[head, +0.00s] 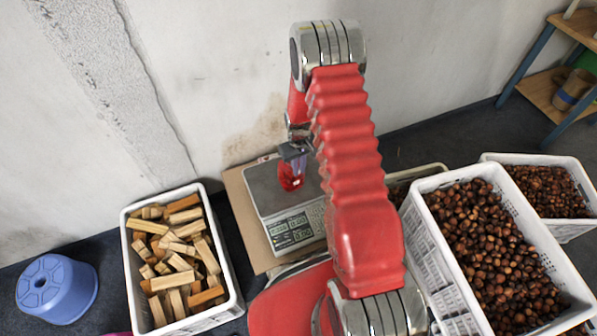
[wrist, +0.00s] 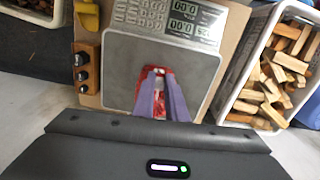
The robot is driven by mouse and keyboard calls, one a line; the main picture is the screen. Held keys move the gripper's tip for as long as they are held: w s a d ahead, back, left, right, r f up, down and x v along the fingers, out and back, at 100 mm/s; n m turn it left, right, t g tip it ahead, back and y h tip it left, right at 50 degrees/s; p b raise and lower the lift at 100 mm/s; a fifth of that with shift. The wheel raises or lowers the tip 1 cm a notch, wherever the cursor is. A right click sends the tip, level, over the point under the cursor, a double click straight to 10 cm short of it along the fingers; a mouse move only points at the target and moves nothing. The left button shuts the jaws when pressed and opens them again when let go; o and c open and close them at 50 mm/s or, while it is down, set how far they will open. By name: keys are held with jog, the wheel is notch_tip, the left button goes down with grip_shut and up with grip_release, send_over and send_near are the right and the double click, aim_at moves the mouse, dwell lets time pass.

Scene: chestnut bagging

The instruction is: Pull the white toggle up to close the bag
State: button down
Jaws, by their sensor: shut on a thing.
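The red bag (head: 288,178) is at the scale plate, below my gripper (head: 293,151). A small white patch shows on the bag's side in the head view; I cannot tell whether it is the toggle. In the wrist view my gripper (wrist: 161,76) points down at the plate, its two grey-purple fingers close together. Red of the bag (wrist: 139,88) shows beside and between them. My gripper is shut on part of the bag; the fingers hide whether they hold the toggle itself. What the bag contains is hidden.
A white crate of wood blocks (head: 234,290) is left, beside a blue stool (head: 57,288). Chestnut crates (head: 420,228) stand right.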

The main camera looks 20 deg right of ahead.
jog(key=c, duration=1.7)
grip_release()
jog(key=shift+r, duration=0.1)
notch_tip(320, 180, up, 14)
jog(key=shift+f, duration=0.25)
jog(key=s+a+r+t, duration=0.2)
jog(key=s+a+r, duration=0.1)
jog(key=s+r, duration=0.5)
jog(key=s+a+r+t, duration=0.1)
jog(key=s+a+r, duration=0.3)
jog(key=s+r, duration=0.5)
jog(key=s+a+r+t, duration=0.2)
jog(key=s+a+r, duration=0.2)
jog(key=s+r, duration=0.5)
notch_tip(320, 180, up, 6)
jog(key=shift+r+m+t, duration=0.25)
jog(key=shift+m+t, duration=0.05)
jog(key=shift+m, duration=0.1)
